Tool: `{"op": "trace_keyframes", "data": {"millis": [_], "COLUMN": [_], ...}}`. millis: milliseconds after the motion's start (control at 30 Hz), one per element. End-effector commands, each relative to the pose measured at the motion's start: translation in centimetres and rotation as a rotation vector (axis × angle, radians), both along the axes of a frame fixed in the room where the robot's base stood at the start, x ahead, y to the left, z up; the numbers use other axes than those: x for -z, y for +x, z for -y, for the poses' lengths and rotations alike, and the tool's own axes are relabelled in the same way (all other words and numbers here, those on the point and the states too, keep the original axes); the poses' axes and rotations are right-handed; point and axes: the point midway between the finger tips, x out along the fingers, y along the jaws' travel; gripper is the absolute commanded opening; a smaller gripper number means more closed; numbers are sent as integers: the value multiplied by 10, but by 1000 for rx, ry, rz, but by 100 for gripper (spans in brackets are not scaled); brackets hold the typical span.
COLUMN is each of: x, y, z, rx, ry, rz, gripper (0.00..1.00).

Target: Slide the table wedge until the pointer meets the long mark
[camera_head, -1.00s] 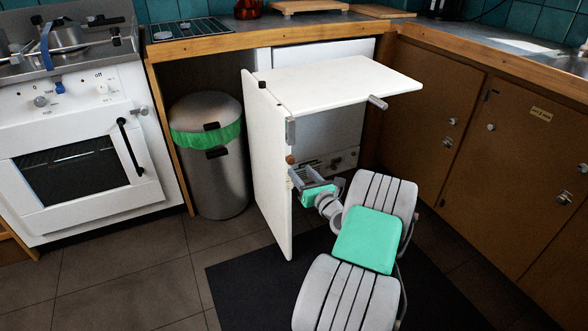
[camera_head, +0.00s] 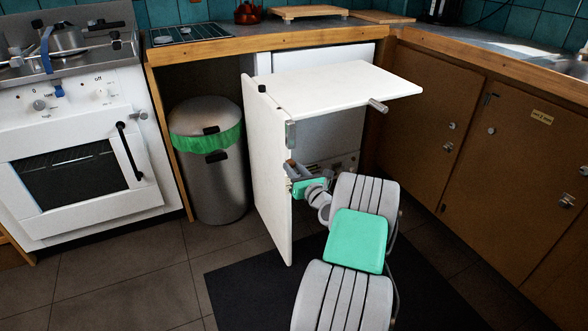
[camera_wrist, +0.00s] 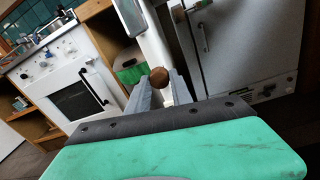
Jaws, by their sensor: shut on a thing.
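The white table (camera_head: 345,82) has a flat top and an upright panel (camera_head: 268,165). A round brown knob (camera_wrist: 159,77) sits by the panel's edge, and I cannot tell whether it belongs to the wedge. My gripper (camera_head: 291,168) is at that edge, below a grey metal fitting (camera_head: 291,134). In the wrist view my gripper (camera_wrist: 160,82) is shut on the brown knob, one finger on each side. The pointer and the long mark are too small or hidden to make out.
A steel bin (camera_head: 215,180) with a green liner stands left of the panel. A white oven (camera_head: 80,160) is at far left. Brown cupboards (camera_head: 500,165) line the right. A dark mat (camera_head: 245,295) lies on the floor under my arm.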

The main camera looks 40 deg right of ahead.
Motion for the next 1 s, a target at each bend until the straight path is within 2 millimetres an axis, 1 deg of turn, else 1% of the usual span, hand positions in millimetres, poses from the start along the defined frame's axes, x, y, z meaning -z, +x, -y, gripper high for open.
{"op": "trace_keyframes", "data": {"millis": [33, 167, 200, 1000], "x": [0, 0, 0, 0], "y": [0, 0, 0, 0], "z": [0, 0, 0, 0], "rx": [0, 0, 0, 0], "ry": [0, 0, 0, -1], "rz": [0, 0, 0, 0], "gripper": [12, 1, 0, 0]}}
